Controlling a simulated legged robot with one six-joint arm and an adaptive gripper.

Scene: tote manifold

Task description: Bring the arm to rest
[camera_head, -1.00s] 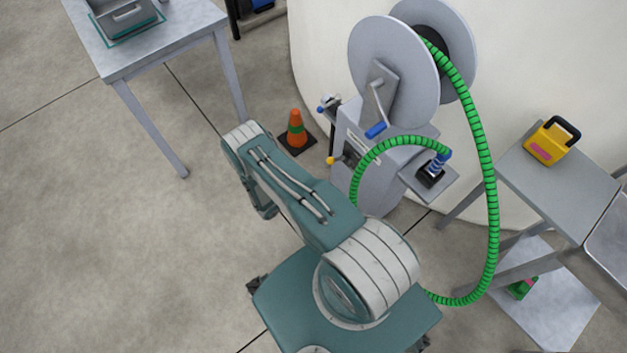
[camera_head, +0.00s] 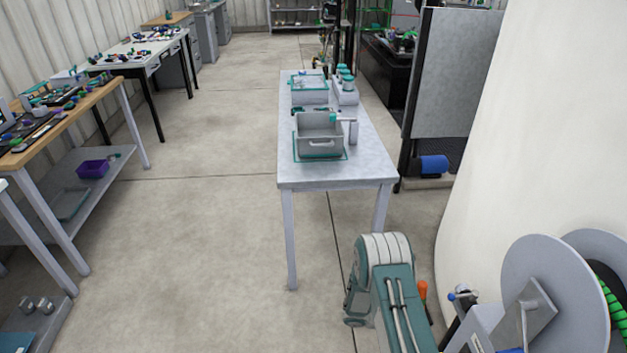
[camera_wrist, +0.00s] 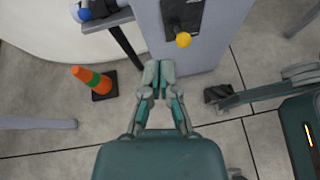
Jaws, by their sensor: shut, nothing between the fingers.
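My gripper (camera_wrist: 158,88) shows in the wrist view with its two fingers together, shut and empty. In the head view only part of my arm (camera_head: 397,300) shows at the lower right, and the gripper is not visible there.
A grey reel (camera_head: 550,285) with a green hose (camera_head: 612,295) stands at the lower right. A grey table (camera_head: 330,176) with totes stands beyond my arm. Workbenches (camera_head: 75,125) line the left. The floor between (camera_head: 200,220) is clear. A yellow knob (camera_wrist: 183,40) sits close to my gripper.

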